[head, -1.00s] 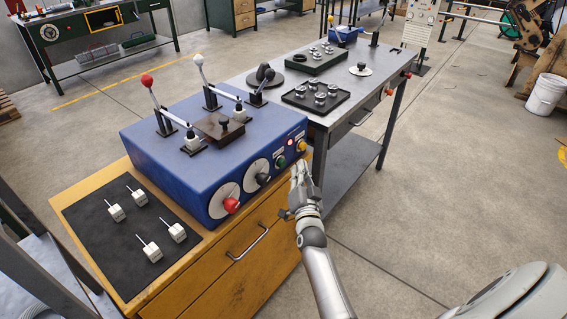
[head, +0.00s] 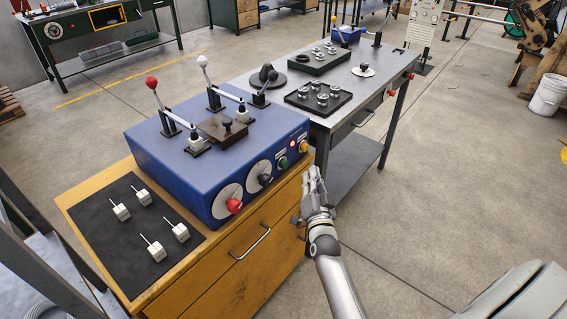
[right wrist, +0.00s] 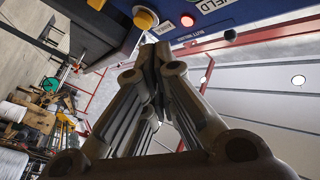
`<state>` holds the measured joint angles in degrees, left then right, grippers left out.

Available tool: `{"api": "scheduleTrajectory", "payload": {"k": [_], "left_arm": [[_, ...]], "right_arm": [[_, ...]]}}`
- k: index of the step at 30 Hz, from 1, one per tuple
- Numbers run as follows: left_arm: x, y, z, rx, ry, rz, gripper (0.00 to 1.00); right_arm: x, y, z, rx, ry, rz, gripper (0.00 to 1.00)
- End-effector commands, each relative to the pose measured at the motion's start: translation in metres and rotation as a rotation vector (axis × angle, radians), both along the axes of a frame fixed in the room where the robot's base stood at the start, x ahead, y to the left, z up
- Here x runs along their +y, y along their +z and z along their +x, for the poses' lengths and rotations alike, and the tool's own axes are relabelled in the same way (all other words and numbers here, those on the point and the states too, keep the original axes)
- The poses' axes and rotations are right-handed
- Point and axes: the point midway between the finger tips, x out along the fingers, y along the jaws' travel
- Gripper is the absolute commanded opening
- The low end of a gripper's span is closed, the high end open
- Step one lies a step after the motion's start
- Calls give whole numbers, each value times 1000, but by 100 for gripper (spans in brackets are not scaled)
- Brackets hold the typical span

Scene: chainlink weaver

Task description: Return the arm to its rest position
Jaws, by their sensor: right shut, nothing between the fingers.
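My right gripper (head: 313,178) is in the head view, in front of the right front corner of the blue machine box (head: 170,148). It is shut and empty, and no contact with the box or cabinet can be made out. In the right wrist view its fingers (right wrist: 152,55) meet at the tips, close below the yellow button (right wrist: 146,19) and the lit red button (right wrist: 188,21) in the picture. My right arm reaches in from the bottom of the head view. My left gripper is not in view.
The blue box stands on a yellow wooden cabinet (head: 225,285) with a black mat (head: 95,228) holding several white blocks with pins. A grey metal workbench (head: 345,108) with trays stands behind to the right. A white bucket (head: 548,95) stands far right. The floor at right is open.

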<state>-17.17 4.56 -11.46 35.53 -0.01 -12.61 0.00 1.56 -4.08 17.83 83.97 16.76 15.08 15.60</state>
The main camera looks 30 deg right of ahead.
Motion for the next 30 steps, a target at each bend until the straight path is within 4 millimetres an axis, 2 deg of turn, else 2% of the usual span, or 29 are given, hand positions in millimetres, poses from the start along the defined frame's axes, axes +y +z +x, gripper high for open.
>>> {"api": "scheduleTrajectory", "payload": {"k": [7,8,11,14,16,18,20,24,26,27,29,30], "left_arm": [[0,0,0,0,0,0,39],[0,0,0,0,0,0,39],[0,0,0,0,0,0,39],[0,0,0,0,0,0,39],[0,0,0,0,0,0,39],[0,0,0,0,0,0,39],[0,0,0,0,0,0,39],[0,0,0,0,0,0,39],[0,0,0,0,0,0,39],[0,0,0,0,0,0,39],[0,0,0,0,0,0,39],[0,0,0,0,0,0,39]], "right_arm": [[1,-3,0,6,2,0,0],[3,-6,0,16,7,-2,0],[15,-35,-2,87,38,-13,0],[37,-89,-10,223,97,-37,0],[57,-136,-23,342,151,-60,0],[76,-183,-42,465,209,-90,0],[91,-222,-63,568,259,-112,0],[121,-305,-125,799,376,-173,0],[131,-337,-158,898,428,-198,0],[138,-357,-180,962,462,-216,0],[145,-385,-217,1056,515,-244,0],[149,-402,-242,1119,550,-262,0]]}}
